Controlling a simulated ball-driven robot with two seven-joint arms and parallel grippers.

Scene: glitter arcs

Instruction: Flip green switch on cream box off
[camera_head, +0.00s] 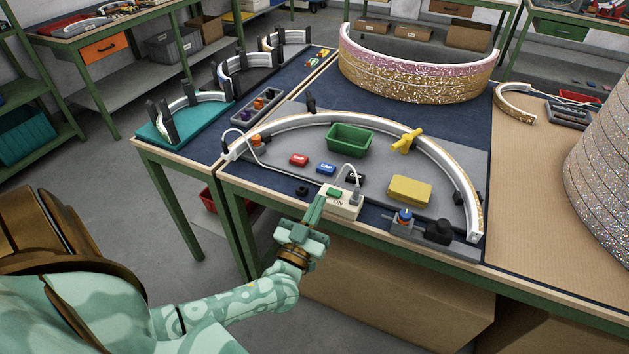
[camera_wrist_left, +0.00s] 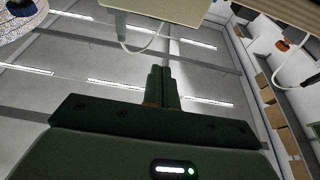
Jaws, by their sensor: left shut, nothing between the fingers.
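The cream box (camera_head: 343,209) sits near the front edge of the grey board. A green switch (camera_head: 334,193) is on its top left, and the lettering "ON" shows on it. In the left wrist view the shut fingers (camera_wrist_left: 163,72) point toward the underside or edge of the cream box (camera_wrist_left: 170,8); the switch is hidden there. My right gripper is out of view.
On the board are a green bin (camera_head: 349,140), a red block (camera_head: 299,160), a blue block (camera_head: 326,169), a yellow block (camera_head: 409,190) and a blue knob (camera_head: 405,216). A white arc (camera_head: 440,157) curves around them. The table's front edge (camera_head: 370,232) lies just below the box.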

